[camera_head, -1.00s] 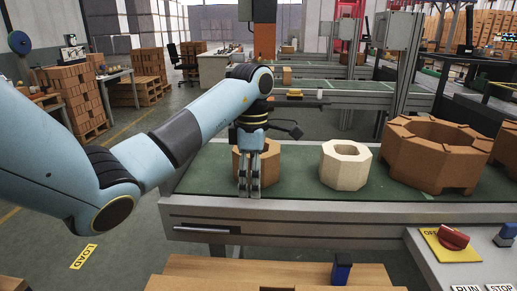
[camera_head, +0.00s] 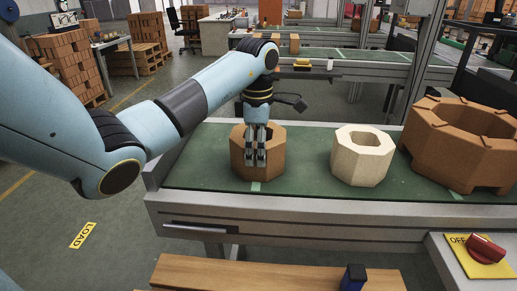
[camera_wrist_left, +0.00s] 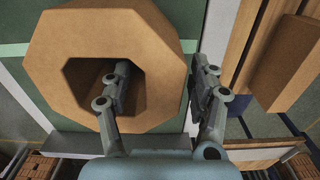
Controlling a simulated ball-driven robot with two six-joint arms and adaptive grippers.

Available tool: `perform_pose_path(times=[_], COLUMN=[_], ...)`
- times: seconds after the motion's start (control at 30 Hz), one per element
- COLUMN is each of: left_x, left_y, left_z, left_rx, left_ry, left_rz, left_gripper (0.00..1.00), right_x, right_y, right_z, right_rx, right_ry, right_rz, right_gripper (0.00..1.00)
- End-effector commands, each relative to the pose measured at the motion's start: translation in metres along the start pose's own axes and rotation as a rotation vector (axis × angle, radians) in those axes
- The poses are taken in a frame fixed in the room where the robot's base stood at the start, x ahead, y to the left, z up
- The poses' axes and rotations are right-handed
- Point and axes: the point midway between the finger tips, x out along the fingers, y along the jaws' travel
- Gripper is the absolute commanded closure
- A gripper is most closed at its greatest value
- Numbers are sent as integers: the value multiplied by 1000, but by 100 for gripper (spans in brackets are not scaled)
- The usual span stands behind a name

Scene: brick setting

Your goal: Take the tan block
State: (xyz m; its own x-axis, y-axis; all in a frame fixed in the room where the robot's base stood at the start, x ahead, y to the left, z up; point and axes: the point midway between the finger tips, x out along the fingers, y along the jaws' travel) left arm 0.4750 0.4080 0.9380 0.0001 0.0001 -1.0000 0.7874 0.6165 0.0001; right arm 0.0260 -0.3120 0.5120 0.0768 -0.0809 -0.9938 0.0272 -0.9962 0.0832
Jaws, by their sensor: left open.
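The tan block (camera_head: 238,167), an eight-sided ring with a hole through it, stands on the green belt at the left in the head view. In the left wrist view the tan block (camera_wrist_left: 75,40) fills the left and middle. My left gripper (camera_head: 255,160) is open at its near wall. In the wrist view, one finger of my left gripper (camera_wrist_left: 160,68) lies over the hole and the other beyond the outer edge, with the wall between them. Whether either finger touches the wall is unclear. My right gripper is not in view.
A cream eight-sided ring (camera_head: 362,158) stands to the right on the green belt (camera_head: 300,170), with a large brown ring (camera_head: 450,150) beyond it. A red switch (camera_head: 486,248) is at the lower right. A wooden surface (camera_head: 220,273) lies in front.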

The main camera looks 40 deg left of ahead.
Motion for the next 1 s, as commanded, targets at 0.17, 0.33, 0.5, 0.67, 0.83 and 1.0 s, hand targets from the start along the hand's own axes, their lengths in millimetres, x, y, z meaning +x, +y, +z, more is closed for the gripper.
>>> perform_pose_path(times=[0.17, 0.33, 0.5, 0.67, 0.83, 1.0], left_x=[28, 40, 40, 40, 40, 39], left_y=[-4, -4, -4, -3, -3, -3], left_z=[-4, -4, -4, -4, -4, -4], left_rx=[-2, 0, 0, 0, 0, 0], left_ry=[0, 1, 0, 0, 0, 0], left_rz=[-4, -2, -1, -1, -1, -1], left_gripper=[39, 39, 39, 59, 81, 100], right_x=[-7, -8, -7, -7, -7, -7], right_y=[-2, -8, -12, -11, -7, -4], right_z=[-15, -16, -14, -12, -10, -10], right_rx=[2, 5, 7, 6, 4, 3], right_ry=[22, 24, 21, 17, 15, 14], right_rz=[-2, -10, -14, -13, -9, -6], right_gripper=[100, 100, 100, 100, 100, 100])
